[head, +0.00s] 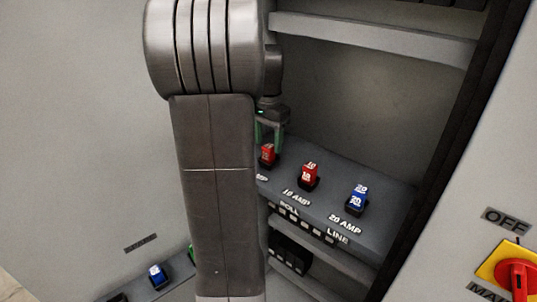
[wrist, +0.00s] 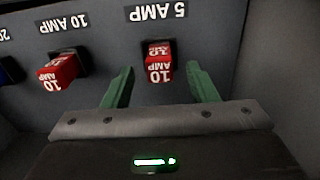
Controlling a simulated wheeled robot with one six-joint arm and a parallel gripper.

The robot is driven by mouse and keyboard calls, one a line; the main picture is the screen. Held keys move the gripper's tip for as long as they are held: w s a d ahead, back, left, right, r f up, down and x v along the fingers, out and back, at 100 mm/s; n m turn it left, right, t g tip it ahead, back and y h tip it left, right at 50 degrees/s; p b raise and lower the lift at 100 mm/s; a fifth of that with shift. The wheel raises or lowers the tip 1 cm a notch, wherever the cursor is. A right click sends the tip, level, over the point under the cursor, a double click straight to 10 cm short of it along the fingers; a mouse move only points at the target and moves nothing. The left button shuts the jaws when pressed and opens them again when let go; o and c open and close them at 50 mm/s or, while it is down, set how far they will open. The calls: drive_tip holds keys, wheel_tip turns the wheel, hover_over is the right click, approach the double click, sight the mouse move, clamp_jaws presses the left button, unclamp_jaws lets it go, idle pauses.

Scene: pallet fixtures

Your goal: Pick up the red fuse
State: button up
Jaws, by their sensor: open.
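Two red fuses marked 10 AMP stand in black sockets on the grey panel. One red fuse (wrist: 158,62), beside the 5 AMP label, shows between my gripper's green fingers in the wrist view; it also shows in the head view (head: 267,157). The other red fuse (wrist: 60,71) is to the left, by the 10 AMP label, and shows in the head view (head: 309,176). My gripper (wrist: 160,70) is open, its fingers on either side of the first fuse with gaps showing. In the head view my gripper (head: 268,135) is just above that fuse, partly hidden by my arm.
A blue fuse (head: 357,200) stands in the 20 AMP spot at the right of the shelf. The cabinet has a shelf edge (head: 370,37) above and a dark frame at right. Another blue fuse (head: 157,276) is lower left. A red switch on yellow (head: 516,277) is lower right.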

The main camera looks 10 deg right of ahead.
sight(268, 153)
drive_tip(key=shift+d+f, duration=0.1)
drive_tip(key=shift+f, duration=1.25)
drive_tip(key=c, duration=1.1)
